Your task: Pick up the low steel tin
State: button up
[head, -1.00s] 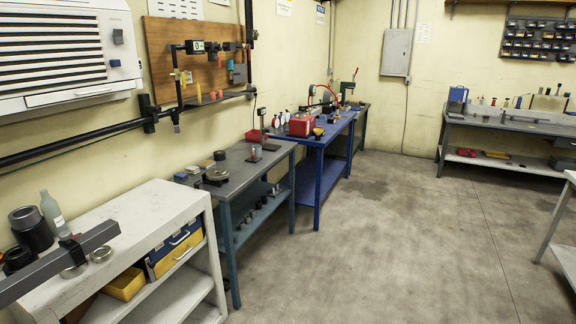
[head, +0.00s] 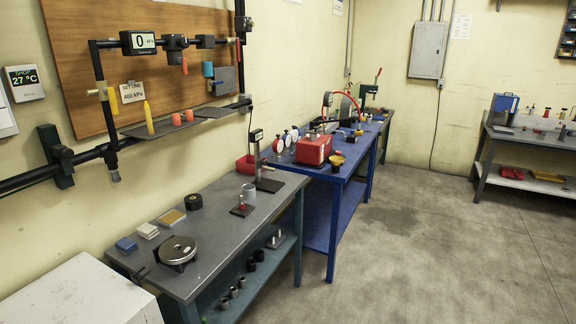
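A low round steel item (head: 177,250) with a shiny flat top sits near the front left of the grey bench (head: 222,225). It may be the low steel tin, but I cannot tell for sure. A grey cup-like cylinder (head: 249,192) stands further back on the same bench. A low black round piece (head: 193,201) lies near the wall side. My gripper is not in view.
Small blue (head: 126,245) and tan (head: 172,217) blocks lie by the wall. A gauge stand (head: 258,160) and a red bin (head: 246,164) stand behind. The floor (head: 420,250) at right is clear.

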aim_at(250, 191)
jog(key=i+u, duration=0.1)
jog(key=i, duration=0.35)
jog(key=i+l+u, duration=0.15)
jog(key=i, duration=0.3)
jog(key=i+u, duration=0.1)
jog(key=i, duration=0.4)
jog(key=i+l+u, duration=0.1)
jog(key=i+l, duration=0.15)
jog(key=i, duration=0.2)
jog(key=i+j, duration=0.4)
jog(key=j+u, duration=0.05)
